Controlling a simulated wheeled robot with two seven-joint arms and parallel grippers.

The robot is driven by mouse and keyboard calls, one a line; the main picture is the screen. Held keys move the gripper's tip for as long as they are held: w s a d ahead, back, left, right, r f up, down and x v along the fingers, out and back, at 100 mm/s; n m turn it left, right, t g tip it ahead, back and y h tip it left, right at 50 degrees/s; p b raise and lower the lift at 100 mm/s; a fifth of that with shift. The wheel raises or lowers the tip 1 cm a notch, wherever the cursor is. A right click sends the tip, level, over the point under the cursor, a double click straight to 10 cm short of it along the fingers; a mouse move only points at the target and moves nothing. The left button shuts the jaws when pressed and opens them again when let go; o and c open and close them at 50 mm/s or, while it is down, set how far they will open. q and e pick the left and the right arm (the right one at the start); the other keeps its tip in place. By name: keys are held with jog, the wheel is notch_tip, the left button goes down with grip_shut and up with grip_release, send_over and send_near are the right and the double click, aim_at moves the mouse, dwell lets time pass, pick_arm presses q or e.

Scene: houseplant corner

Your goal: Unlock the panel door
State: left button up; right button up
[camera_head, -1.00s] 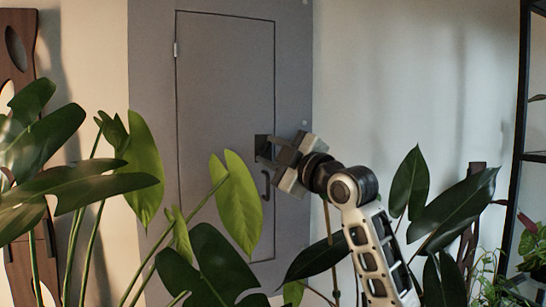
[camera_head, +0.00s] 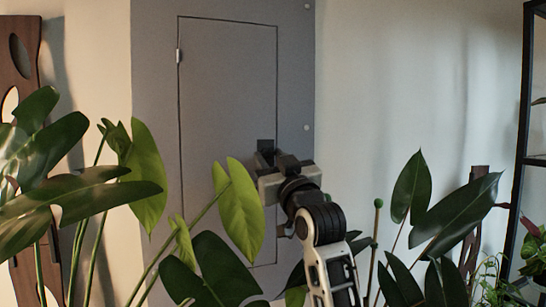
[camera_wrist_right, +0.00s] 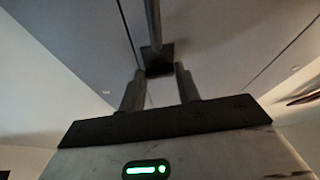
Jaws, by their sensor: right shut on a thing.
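The grey panel door (camera_head: 225,90) sits flush in its grey frame, with a thin dark seam around it. My right gripper (camera_head: 272,158) is at the door's right edge, around mid-height, and hides most of the handle area. In the right wrist view, my right gripper (camera_wrist_right: 159,73) has its two fingers on either side of a small dark latch piece (camera_wrist_right: 155,58) and is shut on it. A dark bar (camera_wrist_right: 153,22) runs up from that piece. The exact contact and the latch's turn are hard to tell. My left gripper is not in view.
A large-leaved plant (camera_head: 145,170) covers the lower left and overlaps the door's lower part. Another plant (camera_head: 411,187) stands right of my right arm. A black shelf (camera_head: 525,110) is at the far right. The wall (camera_head: 400,70) between is bare.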

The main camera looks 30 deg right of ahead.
jog(key=shift+m+h, duration=0.6)
jog(key=shift+m, duration=0.8)
jog(key=o, duration=1)
